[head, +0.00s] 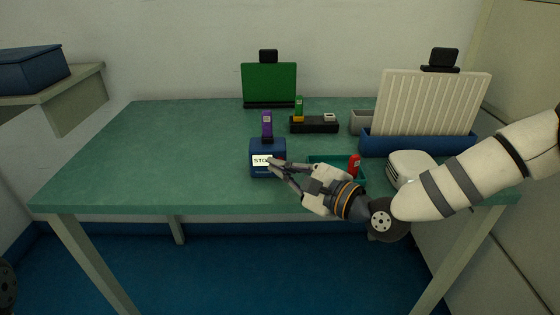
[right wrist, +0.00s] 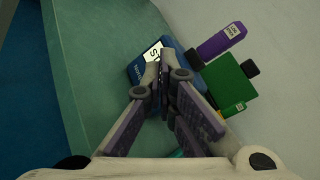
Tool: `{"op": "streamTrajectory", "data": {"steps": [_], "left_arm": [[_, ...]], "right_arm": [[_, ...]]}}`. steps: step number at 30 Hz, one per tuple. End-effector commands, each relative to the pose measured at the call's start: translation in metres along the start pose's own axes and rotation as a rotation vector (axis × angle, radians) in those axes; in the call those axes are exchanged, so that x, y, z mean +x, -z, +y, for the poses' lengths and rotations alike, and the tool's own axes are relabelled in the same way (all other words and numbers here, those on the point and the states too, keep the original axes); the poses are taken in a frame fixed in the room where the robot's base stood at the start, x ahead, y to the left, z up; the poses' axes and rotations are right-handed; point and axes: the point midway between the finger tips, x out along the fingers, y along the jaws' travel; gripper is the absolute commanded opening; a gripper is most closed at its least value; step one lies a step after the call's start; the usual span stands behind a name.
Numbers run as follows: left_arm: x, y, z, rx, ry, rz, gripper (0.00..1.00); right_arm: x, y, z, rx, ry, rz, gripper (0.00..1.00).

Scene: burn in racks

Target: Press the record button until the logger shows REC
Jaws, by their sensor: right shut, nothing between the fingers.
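The logger is a dark blue box (head: 262,145) near the middle of the table, also at the top of the right wrist view (right wrist: 140,72). Its white display (head: 261,160) shows "STO", with the rest covered by my fingers. My right gripper (head: 274,164) is shut and empty, with its fingertips in front of the logger's face, right of the display's middle. The fingertips overlap the logger in the right wrist view (right wrist: 160,58); I cannot tell whether they touch it. I cannot clearly make out the record button behind the fingers. My left gripper is out of view.
A purple labelled piece (head: 267,122) stands up behind the logger. A teal tray (head: 318,159) with a red item (head: 354,165) lies under my right arm. A black holder (head: 314,126), green panel (head: 269,84) and blue rack (head: 420,144) stand behind. The table's left side is clear.

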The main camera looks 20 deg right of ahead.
Motion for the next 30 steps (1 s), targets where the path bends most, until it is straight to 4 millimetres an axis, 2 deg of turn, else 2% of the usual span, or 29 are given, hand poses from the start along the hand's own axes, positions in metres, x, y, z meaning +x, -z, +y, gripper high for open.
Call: {"op": "streamTrajectory", "data": {"steps": [30], "left_arm": [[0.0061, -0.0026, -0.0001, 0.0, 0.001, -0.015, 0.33]], "right_arm": [[0.0074, 0.0053, -0.0057, 0.0, 0.001, 0.0, 0.0]]}}
